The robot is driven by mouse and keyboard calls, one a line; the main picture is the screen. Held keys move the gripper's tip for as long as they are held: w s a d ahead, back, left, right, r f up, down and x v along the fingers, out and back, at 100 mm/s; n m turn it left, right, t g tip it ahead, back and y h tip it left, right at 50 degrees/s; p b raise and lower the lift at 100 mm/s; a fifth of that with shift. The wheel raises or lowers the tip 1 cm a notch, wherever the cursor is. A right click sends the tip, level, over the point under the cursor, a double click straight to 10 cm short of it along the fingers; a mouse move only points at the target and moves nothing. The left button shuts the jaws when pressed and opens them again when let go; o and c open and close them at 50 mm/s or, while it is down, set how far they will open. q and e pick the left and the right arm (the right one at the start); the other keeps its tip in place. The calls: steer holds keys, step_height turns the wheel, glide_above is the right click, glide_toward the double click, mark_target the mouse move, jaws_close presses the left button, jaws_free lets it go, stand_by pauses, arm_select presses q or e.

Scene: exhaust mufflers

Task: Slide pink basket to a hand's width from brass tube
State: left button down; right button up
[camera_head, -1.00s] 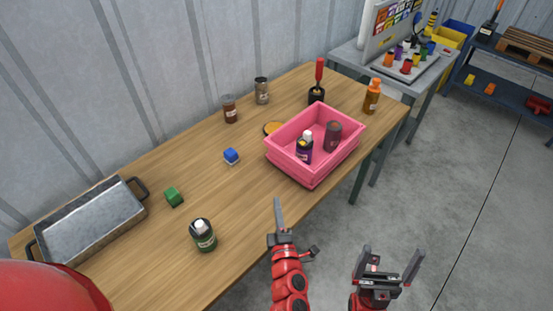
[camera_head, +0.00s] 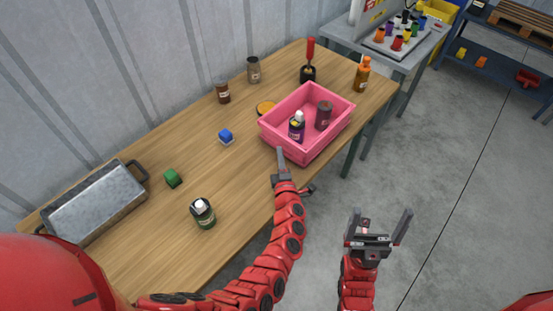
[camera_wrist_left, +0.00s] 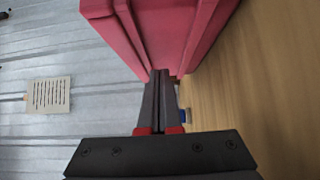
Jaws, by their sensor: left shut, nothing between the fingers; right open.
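The pink basket (camera_head: 282,143) stands near the front edge of the wooden table, holding a dark purple bottle (camera_head: 297,127) and a dark grey-brown can (camera_head: 323,115). My left gripper (camera_head: 280,154) is shut and empty at the basket's near left side. In the left wrist view its fingertips (camera_wrist_left: 160,74) are right at the pink basket wall (camera_wrist_left: 165,28); I cannot tell whether they touch. My right gripper (camera_head: 378,224) is open and empty, off the table's front edge. I cannot make out a brass tube for sure; a flat orange-yellow round thing (camera_head: 265,108) lies behind the basket.

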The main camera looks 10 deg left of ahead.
arm_select(q)
steer(key=shift+w+d, duration=0.35)
steer(key=shift+w, duration=0.2)
